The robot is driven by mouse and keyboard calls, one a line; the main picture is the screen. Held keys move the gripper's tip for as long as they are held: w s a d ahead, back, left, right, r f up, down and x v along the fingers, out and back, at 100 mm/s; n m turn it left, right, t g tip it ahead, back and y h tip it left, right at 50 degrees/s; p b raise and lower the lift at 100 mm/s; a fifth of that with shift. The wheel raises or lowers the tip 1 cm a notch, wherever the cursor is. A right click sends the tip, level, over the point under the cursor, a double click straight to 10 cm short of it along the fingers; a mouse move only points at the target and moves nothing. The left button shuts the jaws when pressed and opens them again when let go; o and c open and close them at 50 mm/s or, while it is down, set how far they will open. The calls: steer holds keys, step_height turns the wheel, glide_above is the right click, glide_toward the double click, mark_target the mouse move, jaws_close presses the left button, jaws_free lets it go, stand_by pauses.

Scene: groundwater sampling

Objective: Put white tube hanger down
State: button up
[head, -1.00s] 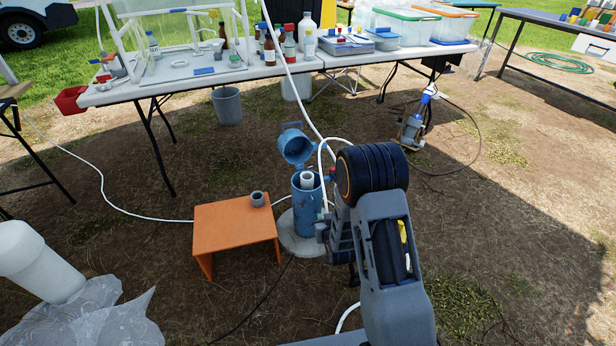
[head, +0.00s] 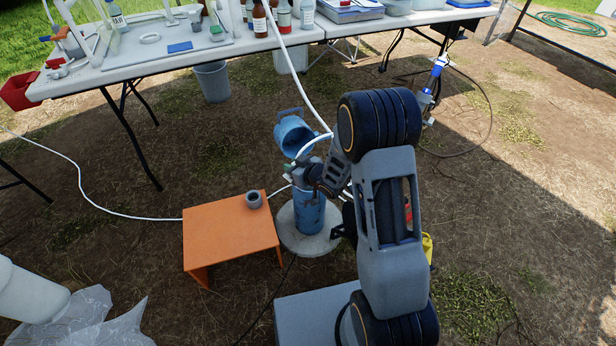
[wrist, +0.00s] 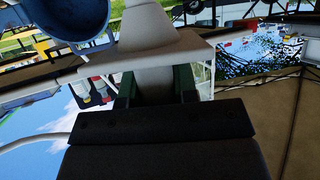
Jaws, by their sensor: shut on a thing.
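My gripper (head: 300,172) is at the top of the blue well casing (head: 310,218), and in the head view my arm hides most of it. In the wrist view its fingers (wrist: 156,88) are shut on a white piece, the white tube hanger (wrist: 158,48), with a broad plate and an upright part. White tubing (head: 316,142) arcs beside my gripper over the casing. The blue casing lid (head: 293,136) stands open behind, and its edge fills the wrist view's upper left. Whether the hanger touches the well pipe is hidden.
An orange stand (head: 228,236) with a grey ring-shaped piece (head: 254,200) is left of the well's concrete pad (head: 288,238). A long table (head: 120,75) with bottles stands behind. White tubing lies on the ground at left. Plastic sheeting (head: 85,318) is at lower left.

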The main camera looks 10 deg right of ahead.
steer(key=shift+w+d+f+b, duration=1.2)
steer(key=shift+w+f, duration=0.7)
steer(key=shift+f, duration=0.2)
steer(key=shift+w+d+f+b, duration=1.15)
steer(key=shift+w+f, duration=0.8)
steer(key=shift+f, duration=0.2)
steer(key=shift+w+d+f+b, duration=1.15)
steer(key=shift+w+f, duration=0.75)
steer(key=shift+f, duration=0.2)
steer(key=shift+f, duration=0.15)
steer(key=o, duration=1)
steer(key=shift+c, duration=0.2)
